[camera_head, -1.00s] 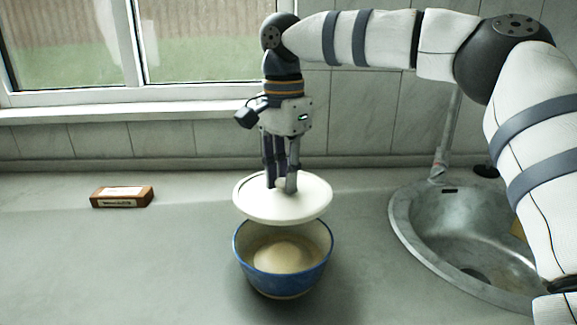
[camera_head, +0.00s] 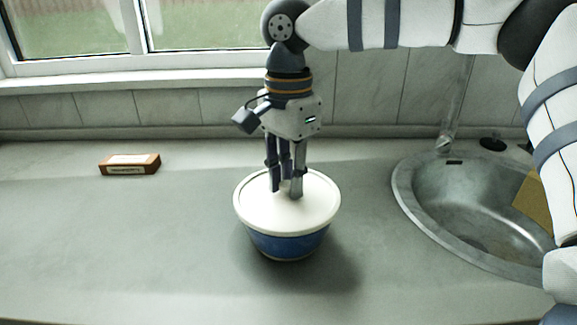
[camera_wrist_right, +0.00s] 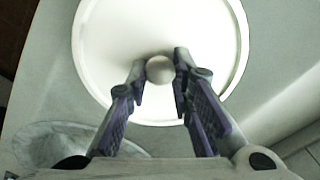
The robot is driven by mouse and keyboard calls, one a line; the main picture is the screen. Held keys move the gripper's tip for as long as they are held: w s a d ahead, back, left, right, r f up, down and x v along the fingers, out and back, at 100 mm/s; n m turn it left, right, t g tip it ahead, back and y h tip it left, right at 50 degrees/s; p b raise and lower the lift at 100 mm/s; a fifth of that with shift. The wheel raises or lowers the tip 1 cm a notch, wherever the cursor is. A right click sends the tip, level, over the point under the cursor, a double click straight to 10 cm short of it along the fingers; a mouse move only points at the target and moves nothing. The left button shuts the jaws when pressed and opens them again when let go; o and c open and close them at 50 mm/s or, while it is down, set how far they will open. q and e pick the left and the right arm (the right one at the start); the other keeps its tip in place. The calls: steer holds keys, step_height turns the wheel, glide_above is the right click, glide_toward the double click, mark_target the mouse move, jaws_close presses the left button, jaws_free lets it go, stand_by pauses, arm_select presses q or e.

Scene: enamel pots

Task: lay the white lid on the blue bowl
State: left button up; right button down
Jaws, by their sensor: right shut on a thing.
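The white lid (camera_head: 262,209) lies level over the mouth of the blue bowl (camera_head: 288,246), and it covers the bowl's opening. The bowl stands upright on the counter. My right gripper (camera_head: 286,190) points straight down and is shut on the lid's round knob. The bowl's inside is hidden by the lid. My left gripper is not in view.
A small brown block (camera_head: 130,164) with a pale label lies on the grey counter (camera_head: 90,240) at the left. A round metal sink (camera_head: 470,205) is at the right, with a yellow piece (camera_head: 533,195) in it. The window (camera_head: 150,30) is behind.

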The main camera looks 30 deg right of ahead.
steer(key=shift+f, duration=0.1)
steer(key=c, duration=1.3)
jaws_free()
steer(key=shift+c, duration=0.2)
steer(key=shift+o, duration=0.3)
steer(key=o, duration=0.4)
steer(key=shift+r, duration=1.8)
